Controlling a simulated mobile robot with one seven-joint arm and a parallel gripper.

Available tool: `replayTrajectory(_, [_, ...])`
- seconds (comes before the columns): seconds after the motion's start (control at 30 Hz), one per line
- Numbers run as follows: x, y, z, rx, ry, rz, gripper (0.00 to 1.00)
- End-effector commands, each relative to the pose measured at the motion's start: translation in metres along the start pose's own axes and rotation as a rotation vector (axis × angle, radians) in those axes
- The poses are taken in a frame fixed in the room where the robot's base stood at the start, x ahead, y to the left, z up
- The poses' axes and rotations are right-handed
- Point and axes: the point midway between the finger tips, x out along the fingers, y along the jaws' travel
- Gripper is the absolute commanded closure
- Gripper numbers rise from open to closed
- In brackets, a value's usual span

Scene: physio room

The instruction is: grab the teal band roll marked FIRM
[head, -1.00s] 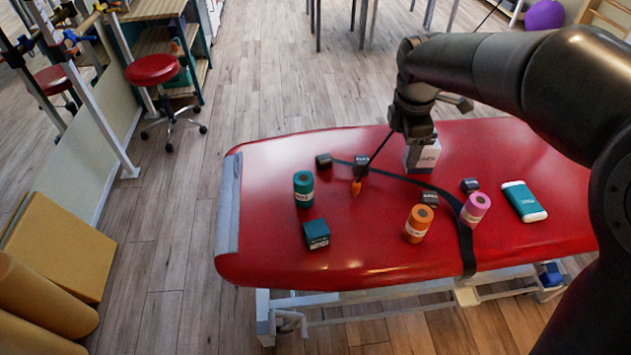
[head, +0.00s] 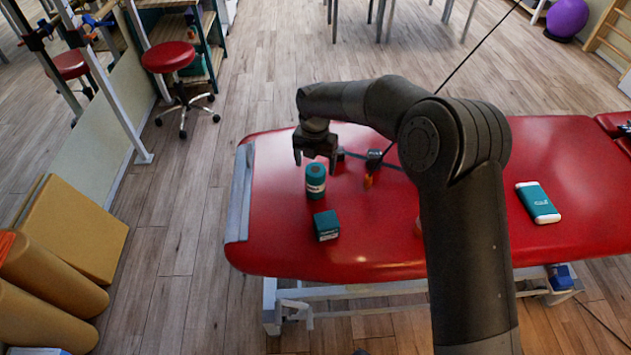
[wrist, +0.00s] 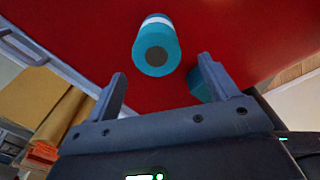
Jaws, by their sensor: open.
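A teal band roll (head: 316,181) with a pale label stands upright near the left end of the red treatment table; the label's words are too small to read. In the wrist view the teal roll (wrist: 157,46) shows its dark core end and white label band. It lies beyond the fingertips, roughly between their lines. My gripper (head: 315,160) is open and empty, just above and behind the roll in the head view. In the wrist view both fingers of my gripper (wrist: 162,70) are spread apart, not touching the roll.
A teal box (head: 327,226) sits in front of the roll and shows partly by the right finger in the wrist view (wrist: 200,85). A teal-and-white case (head: 538,202) lies far right on the red table (head: 290,255).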

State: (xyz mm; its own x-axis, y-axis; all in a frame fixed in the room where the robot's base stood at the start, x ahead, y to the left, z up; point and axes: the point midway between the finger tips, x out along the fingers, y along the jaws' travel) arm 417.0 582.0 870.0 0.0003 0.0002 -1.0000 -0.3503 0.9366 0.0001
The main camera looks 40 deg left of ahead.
Motion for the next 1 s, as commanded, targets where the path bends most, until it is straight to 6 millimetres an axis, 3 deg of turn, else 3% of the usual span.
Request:
replayTrajectory(0.1, [0.021,0.000,-0.001,0.000,0.003,-0.002,0.21])
replayTrajectory(0.37, [0.043,0.000,0.003,0.002,0.002,-0.001,0.21])
replayTrajectory(0.6, [0.078,0.002,0.009,0.003,0.002,-0.002,0.21])
replayTrajectory(0.87, [0.084,0.002,0.009,0.003,0.000,0.000,0.21])
replayTrajectory(1.0, [0.084,0.002,0.009,0.003,0.000,0.000,0.31])
